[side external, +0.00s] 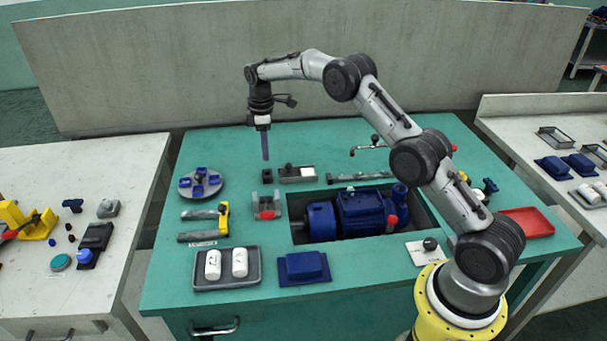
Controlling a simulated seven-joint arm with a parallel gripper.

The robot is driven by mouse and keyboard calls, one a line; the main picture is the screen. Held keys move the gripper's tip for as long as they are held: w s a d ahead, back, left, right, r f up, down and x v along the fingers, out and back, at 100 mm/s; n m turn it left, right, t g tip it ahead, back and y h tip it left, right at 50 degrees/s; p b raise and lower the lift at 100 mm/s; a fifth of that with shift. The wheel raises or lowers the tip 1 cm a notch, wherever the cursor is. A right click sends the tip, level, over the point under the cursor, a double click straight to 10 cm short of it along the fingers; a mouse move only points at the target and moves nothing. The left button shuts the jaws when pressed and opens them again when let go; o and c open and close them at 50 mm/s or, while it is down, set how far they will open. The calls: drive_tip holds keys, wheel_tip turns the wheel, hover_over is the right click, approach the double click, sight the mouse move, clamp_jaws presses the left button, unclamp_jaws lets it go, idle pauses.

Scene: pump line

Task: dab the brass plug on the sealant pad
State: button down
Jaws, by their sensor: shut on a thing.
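My gripper (263,124) hangs over the back left of the green table, pointing down. It is shut on a slim purple bar (265,146), which hangs upright below the jaws, apparently clear of the tabletop. I cannot clearly pick out a brass plug; a small brass-coloured fitting (357,151) shows at the back, right of the gripper. I cannot tell for sure which thing is the sealant pad. A blue block (303,264) on a dark blue mat lies at the front, and a white plate (418,256) with a dark knob lies right of it.
A blue pump (360,211) sits in a recess mid-table. A grey tray (227,282) holds two white cylinders. A round fixture (200,184), grey blocks (297,175), and a red tray (527,222) stand around. A grey panel (180,80) rises behind.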

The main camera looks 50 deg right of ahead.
idle(0.6)
drive_tip(key=shift+n, duration=0.4)
drive_tip(key=s+d, duration=0.1)
drive_tip(key=s+d+f, duration=0.1)
drive_tip(key=s, duration=0.1)
drive_tip(key=shift+d, duration=0.35)
approach(307, 172)
drive_tip(key=shift+m, duration=0.4)
drive_tip(key=shift+f, duration=2.45)
drive_tip(key=shift+f, duration=0.6)
drive_tip(key=shift+r, duration=0.15)
wheel_tip(307, 172, up, 7)
drive_tip(key=shift+d, duration=0.1)
